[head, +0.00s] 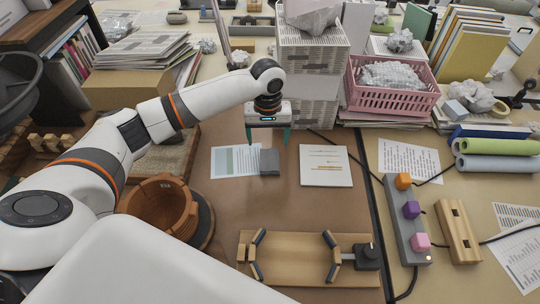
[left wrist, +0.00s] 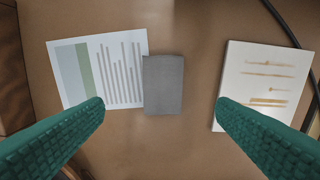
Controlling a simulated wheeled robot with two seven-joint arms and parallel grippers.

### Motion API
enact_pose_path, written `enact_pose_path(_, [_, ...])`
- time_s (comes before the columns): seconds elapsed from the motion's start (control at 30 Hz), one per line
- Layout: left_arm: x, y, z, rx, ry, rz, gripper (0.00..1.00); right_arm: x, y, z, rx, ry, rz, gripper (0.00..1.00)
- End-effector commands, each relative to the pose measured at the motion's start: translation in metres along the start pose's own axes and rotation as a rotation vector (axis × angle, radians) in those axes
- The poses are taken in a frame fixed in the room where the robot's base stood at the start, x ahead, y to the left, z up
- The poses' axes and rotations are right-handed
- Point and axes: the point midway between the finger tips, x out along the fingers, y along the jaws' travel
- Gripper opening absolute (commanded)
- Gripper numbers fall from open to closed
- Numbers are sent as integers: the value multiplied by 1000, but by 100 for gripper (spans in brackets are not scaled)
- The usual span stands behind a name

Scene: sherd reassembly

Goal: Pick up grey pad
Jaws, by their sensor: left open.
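The grey pad (head: 270,161) is a small dark grey rectangle lying flat on the brown desk mat. It overlaps or touches the right edge of a printed sheet (head: 236,160). In the left wrist view the pad (left wrist: 163,85) lies a little left of the middle, ahead of and between the two teal fingers. My left gripper (head: 268,134) is open and empty above the mat, pointing down over the pad, with a gap between them. Its fingers also show in the left wrist view (left wrist: 160,104). My right gripper is not in view.
A white card (head: 326,166) lies right of the pad. A brown bowl (head: 160,207) stands at the left, and a wooden clamp fixture (head: 292,244) sits in front. Paper stacks and a pink basket (head: 392,92) stand behind. A power strip (head: 407,220) lies at the right.

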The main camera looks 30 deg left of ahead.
Motion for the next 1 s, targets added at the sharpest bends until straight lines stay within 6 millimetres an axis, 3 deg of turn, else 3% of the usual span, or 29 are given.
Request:
enact_pose_path(0.13, [26, 0, 0, 0, 2, 2, 80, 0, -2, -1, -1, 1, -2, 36])
enact_pose_path(0.37, [43, -1, 0, 0, 0, 1, 80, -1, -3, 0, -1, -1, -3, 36])
enact_pose_path(0.63, [81, -5, -1, -1, 1, 1, 80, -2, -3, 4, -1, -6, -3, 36])
enact_pose_path(1.0, [90, -5, -1, 1, -1, 0, 77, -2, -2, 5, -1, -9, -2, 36])
